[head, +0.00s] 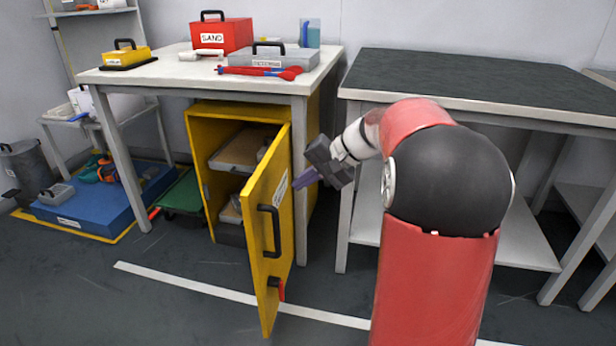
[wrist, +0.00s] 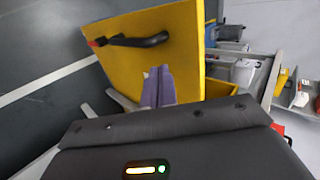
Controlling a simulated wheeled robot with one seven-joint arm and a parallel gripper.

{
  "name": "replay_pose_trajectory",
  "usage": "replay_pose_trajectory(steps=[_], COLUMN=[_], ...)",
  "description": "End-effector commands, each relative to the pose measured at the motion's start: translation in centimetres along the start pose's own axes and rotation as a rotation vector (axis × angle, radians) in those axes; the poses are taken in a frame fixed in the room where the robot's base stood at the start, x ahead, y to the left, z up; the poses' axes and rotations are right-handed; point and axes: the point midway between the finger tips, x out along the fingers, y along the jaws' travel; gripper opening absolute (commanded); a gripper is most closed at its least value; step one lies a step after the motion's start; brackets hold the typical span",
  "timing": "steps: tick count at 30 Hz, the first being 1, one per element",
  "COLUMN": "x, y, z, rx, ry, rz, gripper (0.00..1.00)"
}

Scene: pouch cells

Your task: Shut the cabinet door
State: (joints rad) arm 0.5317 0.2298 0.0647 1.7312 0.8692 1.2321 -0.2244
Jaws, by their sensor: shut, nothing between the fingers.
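The yellow cabinet (head: 204,160) stands under the left table. Its yellow door (head: 262,232) is swung well open toward the front, with a black handle (head: 270,230) and a red-and-black latch (head: 277,288) on its outer face. The door also shows in the wrist view (wrist: 183,50), with its handle (wrist: 140,41). My gripper (head: 302,183) is shut and empty, to the right of the door, by its outer face. In the wrist view the purple fingertips (wrist: 157,72) lie together in front of the door; I cannot tell whether they touch it.
Shelves inside the cabinet hold trays (head: 238,152). The left table (head: 185,68) carries a red SAND box (head: 221,37), a grey case (head: 275,58) and a red tool. A dark-topped bench (head: 480,75) stands right. Floor before the door is clear.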

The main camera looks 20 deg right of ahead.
Motion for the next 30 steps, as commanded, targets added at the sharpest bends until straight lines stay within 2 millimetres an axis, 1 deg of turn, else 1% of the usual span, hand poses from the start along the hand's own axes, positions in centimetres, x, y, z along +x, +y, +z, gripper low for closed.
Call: replay_pose_trajectory(steps=[1,6,7,9,12,18,30], x=[1.3,4.9,5.5,6.2,7.2,8.1,8.2], y=[0.1,0.1,0.1,-0.9,-1.8,-2.7,-2.8], z=[0.1,0.1,0.1,0.1,0.1,0.1,0.1], rx=[-0.001,-0.001,0.0,-0.003,-0.002,-0.001,0.001], ry=[-0.004,-0.004,-0.003,-0.002,-0.002,-0.001,0.002], rz=[0.001,0.001,0.001,0.001,0.001,0.002,0.002], gripper=[0.0,0.0,0.0,0.0,0.0,0.0,0.0])
